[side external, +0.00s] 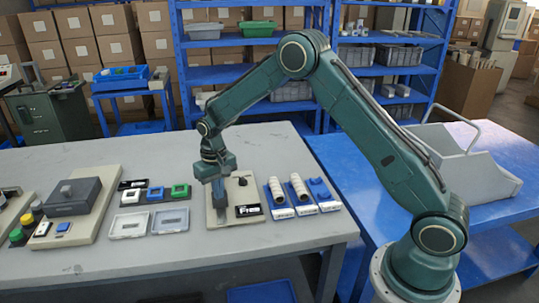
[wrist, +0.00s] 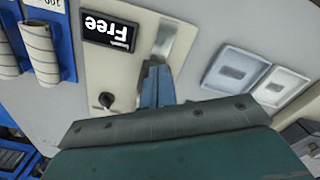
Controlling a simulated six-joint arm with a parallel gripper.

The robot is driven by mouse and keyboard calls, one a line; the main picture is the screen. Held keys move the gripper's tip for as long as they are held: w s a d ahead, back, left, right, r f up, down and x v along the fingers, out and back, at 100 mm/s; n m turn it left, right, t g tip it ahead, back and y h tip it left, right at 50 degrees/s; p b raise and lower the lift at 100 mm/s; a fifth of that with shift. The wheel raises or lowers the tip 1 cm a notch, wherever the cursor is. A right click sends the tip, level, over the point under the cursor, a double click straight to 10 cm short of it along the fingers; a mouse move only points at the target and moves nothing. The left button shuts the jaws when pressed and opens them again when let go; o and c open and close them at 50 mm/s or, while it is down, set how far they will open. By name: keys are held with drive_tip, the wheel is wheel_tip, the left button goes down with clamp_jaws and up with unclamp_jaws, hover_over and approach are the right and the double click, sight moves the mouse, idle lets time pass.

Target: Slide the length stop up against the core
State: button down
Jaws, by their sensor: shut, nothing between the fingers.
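My gripper (side external: 220,215) points down over a beige base plate (side external: 228,188). Its fingers are shut and empty, and in the wrist view the fingertips (wrist: 156,70) lie over a pale metal strip (wrist: 180,45). Two pale ribbed rolls, which look like cores, lie in blue trays to the right of the plate; the nearer one (side external: 277,190) also shows in the wrist view (wrist: 38,48). I cannot pick out a core on the plate or the length stop; my fingers and wrist cover part of the strip. I cannot tell whether the fingertips touch anything.
The plate carries a black knob (wrist: 106,100) and a black sign reading "Free" (wrist: 110,31). Right of it stands another blue tray with a blue piece (side external: 319,190). Left are shallow grey trays (side external: 170,221), small coloured frames (side external: 180,190) and a dark box (side external: 72,195). The front table strip is clear.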

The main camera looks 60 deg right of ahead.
drive_tip(key=shift+r, duration=0.3)
drive_tip(key=shift+r, duration=0.35)
drive_tip(key=shift+r, duration=0.3)
wheel_tip(320, 180, up, 4)
drive_tip(key=shift+f, duration=0.1)
idle(0.4)
